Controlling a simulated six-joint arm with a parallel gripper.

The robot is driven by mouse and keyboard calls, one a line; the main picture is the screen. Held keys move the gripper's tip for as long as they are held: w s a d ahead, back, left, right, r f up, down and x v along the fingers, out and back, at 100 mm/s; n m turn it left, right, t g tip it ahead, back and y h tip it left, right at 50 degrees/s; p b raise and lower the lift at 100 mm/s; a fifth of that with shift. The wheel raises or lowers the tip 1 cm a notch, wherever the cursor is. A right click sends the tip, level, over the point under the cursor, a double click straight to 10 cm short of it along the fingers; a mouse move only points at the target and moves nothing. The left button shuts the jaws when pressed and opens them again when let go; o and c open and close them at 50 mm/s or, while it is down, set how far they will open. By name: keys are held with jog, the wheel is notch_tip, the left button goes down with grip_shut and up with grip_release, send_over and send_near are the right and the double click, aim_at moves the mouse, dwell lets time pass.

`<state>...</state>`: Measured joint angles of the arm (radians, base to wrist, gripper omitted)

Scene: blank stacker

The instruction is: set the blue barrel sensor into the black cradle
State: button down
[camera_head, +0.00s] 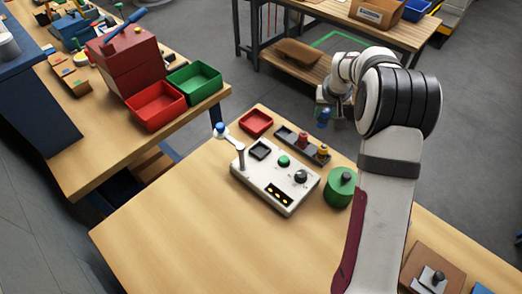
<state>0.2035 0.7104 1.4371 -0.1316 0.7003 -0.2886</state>
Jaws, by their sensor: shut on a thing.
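My gripper (323,101) is at the upper middle, beyond the table's back edge in the picture. It is shut on the blue barrel sensor (323,118), which hangs below the fingers, clear of the table. The fingers are small and partly hidden by the sensor and wrist. A black square holder (260,150), which looks like the black cradle, sits on top of a white control box (275,178). It appears empty. The sensor is to the right of the holder and farther back, well apart from it.
A dark rack (283,132) behind the box holds a red barrel (303,140) and an orange barrel (322,152). The table's front left is clear.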

jog(key=s+a+r+n+y, duration=0.1)
jog(key=s+a+r+n, duration=0.2)
jog(key=s+a+r, duration=0.35)
jog(key=shift+n, duration=0.3)
jog(key=w+a+f, duration=0.1)
jog(key=a+f, duration=0.2)
jog(key=a, duration=0.1)
jog(key=a+f, duration=0.2)
jog(key=a, duration=0.1)
jog(key=w+a+f, duration=0.1)
jog(key=a+f, duration=0.2)
jog(key=a, duration=0.1)
jog(key=shift+w+a+f, duration=0.35)
notch_tip(320, 180, down, 3)
jog(key=shift+a+f, duration=0.1)
jog(key=shift+w+f, duration=0.1)
jog(key=shift+f, duration=0.3)
jog(key=shift+f, duration=0.3)
jog(key=c, duration=0.5)
grip_release()
jog(key=shift+c, duration=0.2)
